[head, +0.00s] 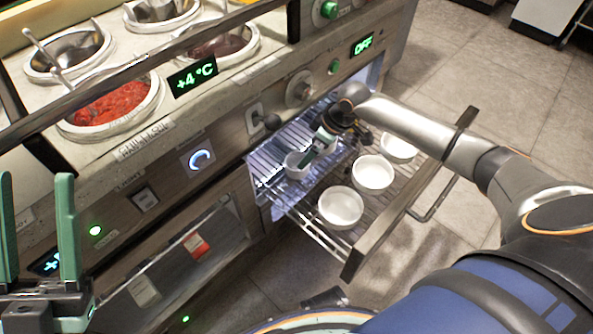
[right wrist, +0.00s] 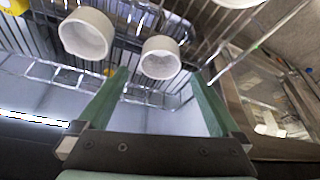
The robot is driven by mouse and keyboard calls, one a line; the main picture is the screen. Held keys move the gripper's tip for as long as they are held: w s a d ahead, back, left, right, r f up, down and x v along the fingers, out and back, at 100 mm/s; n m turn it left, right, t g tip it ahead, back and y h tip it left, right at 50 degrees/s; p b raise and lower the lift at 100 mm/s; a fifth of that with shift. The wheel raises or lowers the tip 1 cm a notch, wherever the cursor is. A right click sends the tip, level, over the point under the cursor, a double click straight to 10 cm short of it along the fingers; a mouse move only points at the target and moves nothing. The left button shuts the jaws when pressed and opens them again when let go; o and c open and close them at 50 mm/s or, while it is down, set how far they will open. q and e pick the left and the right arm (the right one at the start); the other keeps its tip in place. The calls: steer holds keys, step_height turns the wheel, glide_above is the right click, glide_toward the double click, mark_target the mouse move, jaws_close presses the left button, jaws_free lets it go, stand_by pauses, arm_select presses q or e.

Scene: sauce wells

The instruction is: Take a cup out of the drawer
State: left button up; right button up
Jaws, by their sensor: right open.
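The drawer (head: 376,236) is pulled out, with a wire rack for a floor. White cups stand in it: one near the front left (head: 341,207), one in the middle (head: 373,173), one at the far right (head: 398,149) and one deeper inside (head: 295,166). My right gripper (head: 311,157) reaches into the drawer beside the deeper cup, its green fingers pointing down towards it. In the right wrist view the right gripper (right wrist: 158,73) is open and empty, with a cup (right wrist: 160,58) just beyond its fingertips, lined up with the gap. My left gripper (head: 38,180) is open and empty at the far left.
The counter above holds several sauce wells, one with red sauce (head: 112,104) and a ladle. A metal rail crosses over them. The counter front has knobs (head: 300,90) and displays close to the drawer opening. Tiled floor (head: 480,85) lies free beyond the drawer.

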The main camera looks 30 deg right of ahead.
mark_target(292, 160)
steer(key=b+x, duration=0.1)
steer(key=x, duration=0.2)
steer(key=b+x, duration=0.3)
steer(key=x, duration=0.2)
steer(key=shift+w+a, duration=0.15)
steer(key=shift+a, duration=0.05)
arm_select(q)
steer(key=f, duration=0.5)
steer(key=shift+w+d+f, duration=0.15)
steer(key=shift+d+f, duration=0.15)
steer(key=shift+d, duration=0.05)
arm_select(e)
steer(key=shift+c, duration=0.2)
steer(key=c, duration=1.2)
steer(key=shift+o, duration=0.2)
